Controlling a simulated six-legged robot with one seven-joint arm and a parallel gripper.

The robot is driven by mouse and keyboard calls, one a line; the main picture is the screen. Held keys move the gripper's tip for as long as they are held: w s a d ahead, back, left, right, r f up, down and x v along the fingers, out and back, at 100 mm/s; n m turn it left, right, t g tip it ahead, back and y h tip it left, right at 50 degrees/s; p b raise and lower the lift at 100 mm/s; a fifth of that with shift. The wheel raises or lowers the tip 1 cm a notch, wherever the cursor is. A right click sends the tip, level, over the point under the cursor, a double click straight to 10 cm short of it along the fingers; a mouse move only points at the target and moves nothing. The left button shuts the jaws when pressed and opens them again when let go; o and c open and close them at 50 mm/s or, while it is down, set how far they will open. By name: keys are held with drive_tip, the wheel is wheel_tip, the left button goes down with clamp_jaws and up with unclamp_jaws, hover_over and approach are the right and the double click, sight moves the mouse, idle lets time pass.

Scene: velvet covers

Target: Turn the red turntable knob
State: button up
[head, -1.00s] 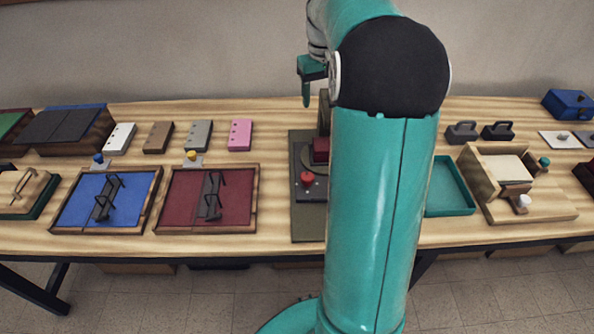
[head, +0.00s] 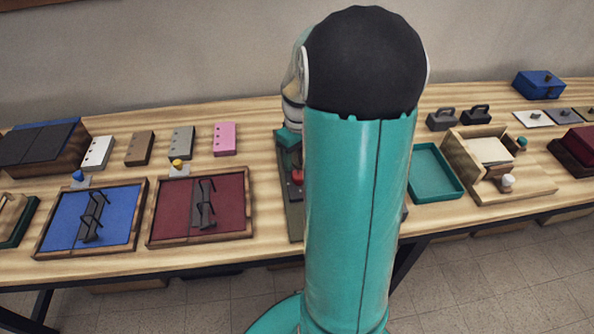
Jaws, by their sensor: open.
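The red knob (head: 297,176) shows as a small piece at the left edge of my arm. It sits on a dark turntable unit (head: 293,215), most of which is hidden behind my arm.
To the left lie a blue tray (head: 120,215) and a dark red tray (head: 232,200) with black handles. Several small blocks, including a pink one (head: 224,139), lie behind them. A teal tray (head: 428,185) and a wooden box (head: 540,190) stand to the right.

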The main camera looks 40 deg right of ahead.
sight(298, 174)
wheel_tip(298, 174, down, 5)
drive_tip(key=shift+r, duration=0.1)
drive_tip(key=shift+s+f, duration=0.1)
drive_tip(key=shift+f, duration=0.75)
drive_tip(key=c, duration=1)
drive_tip(key=shift+r+m, duration=0.1)
drive_tip(key=shift+m, duration=0.2)
